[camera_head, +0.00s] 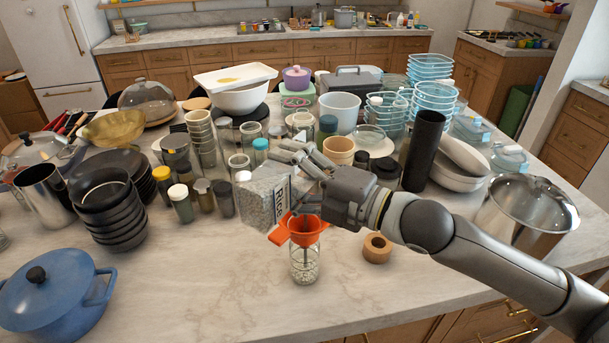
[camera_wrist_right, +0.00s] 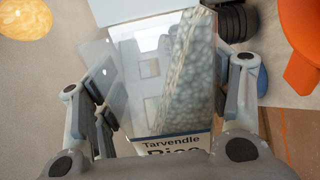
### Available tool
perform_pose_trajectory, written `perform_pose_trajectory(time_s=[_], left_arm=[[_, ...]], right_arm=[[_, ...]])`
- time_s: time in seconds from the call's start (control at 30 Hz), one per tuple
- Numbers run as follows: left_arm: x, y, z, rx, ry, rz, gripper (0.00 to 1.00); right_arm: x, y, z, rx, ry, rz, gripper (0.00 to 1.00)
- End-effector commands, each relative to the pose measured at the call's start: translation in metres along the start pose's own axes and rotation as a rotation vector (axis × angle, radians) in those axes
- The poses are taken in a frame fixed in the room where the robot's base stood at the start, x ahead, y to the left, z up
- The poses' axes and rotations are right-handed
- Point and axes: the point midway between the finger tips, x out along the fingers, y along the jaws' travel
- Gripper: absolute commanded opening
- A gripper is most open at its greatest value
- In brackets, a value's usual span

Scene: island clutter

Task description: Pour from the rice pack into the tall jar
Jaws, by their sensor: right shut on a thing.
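The rice pack (camera_head: 262,200) is clear with pale grains inside and lettering that runs sideways, so the pack lies tipped over. My right gripper (camera_head: 299,173) is shut on the rice pack and holds it above the counter, just left of and above an orange funnel (camera_head: 304,231). The funnel sits in the mouth of the tall glass jar (camera_head: 304,266), which stands upright with pale grains low inside. In the wrist view the rice pack (camera_wrist_right: 168,62) lies between the fingers, its grains slanting along the right side; the funnel (camera_wrist_right: 302,40) is at right. My left gripper is not in view.
Stacked black bowls (camera_head: 108,215) and a blue pot (camera_head: 55,290) stand left. Shakers, glasses and a black cylinder (camera_head: 423,150) crowd behind; a steel pot (camera_head: 525,215) stands right.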

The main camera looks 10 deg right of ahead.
Motion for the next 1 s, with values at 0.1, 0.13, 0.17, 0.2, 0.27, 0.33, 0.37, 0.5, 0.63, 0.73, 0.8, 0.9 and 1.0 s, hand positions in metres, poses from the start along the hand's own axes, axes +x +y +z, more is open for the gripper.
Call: perform_pose_trajectory(time_s=[0.1,0.13,0.17,0.2,0.27,0.33,0.37,0.5,0.63,0.73,0.8,0.9,1.0], left_arm=[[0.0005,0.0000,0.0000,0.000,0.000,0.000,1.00],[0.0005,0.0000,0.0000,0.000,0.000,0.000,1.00],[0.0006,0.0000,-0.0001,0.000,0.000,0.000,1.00],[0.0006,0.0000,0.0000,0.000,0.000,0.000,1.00],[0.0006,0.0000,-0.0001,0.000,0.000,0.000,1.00],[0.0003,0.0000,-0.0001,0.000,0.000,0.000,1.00],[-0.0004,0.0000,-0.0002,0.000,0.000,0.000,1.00],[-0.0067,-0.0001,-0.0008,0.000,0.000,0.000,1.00],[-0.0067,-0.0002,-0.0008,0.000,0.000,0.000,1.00],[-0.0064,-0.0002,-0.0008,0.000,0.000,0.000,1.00],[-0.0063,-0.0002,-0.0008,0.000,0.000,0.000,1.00],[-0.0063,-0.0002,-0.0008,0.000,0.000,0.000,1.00],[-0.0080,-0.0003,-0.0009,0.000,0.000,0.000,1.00]], right_arm=[[0.0000,0.0002,-0.0002,-0.001,0.001,0.002,0.36],[0.0000,0.0002,-0.0002,-0.001,0.001,0.002,0.36],[0.0000,0.0002,-0.0002,-0.001,0.001,0.002,0.36],[0.0000,0.0002,-0.0002,-0.001,0.001,0.002,0.36],[0.0000,0.0002,-0.0002,-0.001,0.001,0.002,0.36],[0.0000,0.0004,-0.0002,0.000,0.001,0.002,0.36],[0.0000,0.0009,0.0000,0.002,0.001,0.002,0.36],[-0.0001,0.0043,0.0013,0.036,0.001,0.002,0.36],[-0.0001,0.0031,0.0019,0.053,0.001,0.003,0.36],[-0.0001,0.0029,0.0019,0.052,0.001,0.003,0.36],[-0.0001,0.0029,0.0019,0.051,0.001,0.003,0.36],[-0.0001,0.0029,0.0020,0.051,0.001,0.003,0.36],[-0.0001,0.0040,0.0023,0.057,0.001,0.003,0.36]])
